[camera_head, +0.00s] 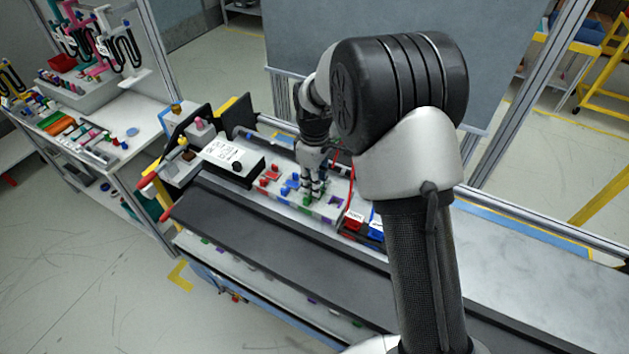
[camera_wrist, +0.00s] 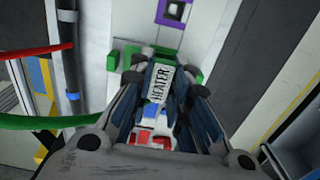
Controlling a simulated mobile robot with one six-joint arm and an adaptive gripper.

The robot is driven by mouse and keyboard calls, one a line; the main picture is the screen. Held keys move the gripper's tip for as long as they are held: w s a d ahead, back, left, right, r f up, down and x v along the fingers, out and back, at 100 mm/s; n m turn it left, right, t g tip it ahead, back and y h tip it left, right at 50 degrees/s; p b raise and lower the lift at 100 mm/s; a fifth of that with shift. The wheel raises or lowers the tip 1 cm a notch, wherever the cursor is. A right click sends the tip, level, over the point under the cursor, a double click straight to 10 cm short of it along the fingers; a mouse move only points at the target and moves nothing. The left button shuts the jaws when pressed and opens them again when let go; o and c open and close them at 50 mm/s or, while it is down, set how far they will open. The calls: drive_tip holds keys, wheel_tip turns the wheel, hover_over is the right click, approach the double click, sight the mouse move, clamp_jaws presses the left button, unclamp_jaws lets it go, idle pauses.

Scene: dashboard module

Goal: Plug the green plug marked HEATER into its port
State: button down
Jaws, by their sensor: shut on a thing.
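The green plug, with a white label reading HEATER (camera_wrist: 160,88), sits between the fingers of my gripper (camera_wrist: 165,72) in the wrist view. My gripper is shut on it. Green parts (camera_wrist: 168,36) show just beyond the fingertips. I cannot tell which of these belong to the plug and which to its port, or whether the plug is seated. In the head view my gripper (camera_head: 314,192) points down at the pale module panel, with a bit of green (camera_head: 308,202) at its tips. A green cable (camera_wrist: 50,122) curves off to the left in the wrist view.
A purple-framed square port (camera_wrist: 175,12) lies beyond the green parts. Red (camera_head: 272,175) and blue (camera_head: 292,183) pieces stand on the panel left of my gripper. Labelled red (camera_head: 353,221) and blue (camera_head: 376,230) blocks stand to its right. A red cable (camera_wrist: 35,52) is at left.

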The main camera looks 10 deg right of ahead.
drive_tip(key=shift+r+p, duration=0.55)
drive_tip(key=shift+r, duration=0.3)
drive_tip(key=shift+f+b, duration=0.4)
drive_tip(key=shift+f, duration=0.55)
idle(1.4)
drive_tip(key=c, duration=1.4)
unclamp_jaws()
drive_tip(key=shift+c, duration=0.2)
drive_tip(key=shift+r, duration=0.1)
wheel_tip(320, 180, up, 12)
